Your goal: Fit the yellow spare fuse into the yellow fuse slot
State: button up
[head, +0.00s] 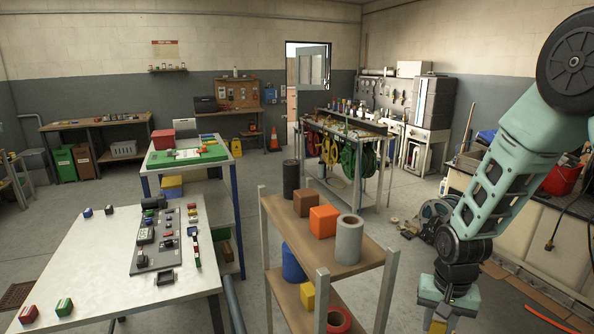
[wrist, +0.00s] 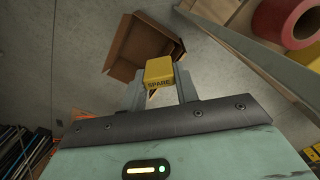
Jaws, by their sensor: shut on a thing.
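My gripper (wrist: 159,90) is shut on the yellow spare fuse (wrist: 160,72), a small yellow block marked SPARE. The fuse sits between the two grey fingers and stands out past their tips. In the head view my gripper (head: 445,297) is at the lower right, pointing down, with the yellow fuse (head: 438,326) below it at the frame's bottom edge. A grey panel (head: 160,255) with dark and coloured parts lies on the white table (head: 100,250) at the left, far from my gripper. I cannot make out the yellow fuse slot for certain.
A wooden shelf rack (head: 375,250) stands between my gripper and the white table, bearing a grey cylinder (head: 348,240) and orange box (head: 323,221). In the wrist view an open cardboard box (wrist: 125,45) lies on the floor beneath. A red roll (wrist: 290,18) is at upper right.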

notch_tip(320, 180, down, 7)
jog(key=s+d+n, duration=0.2)
jog(key=s+n, duration=0.1)
jog(key=n, duration=0.1)
jog(key=shift+d+n, duration=0.15)
jog(key=shift+n, duration=0.15)
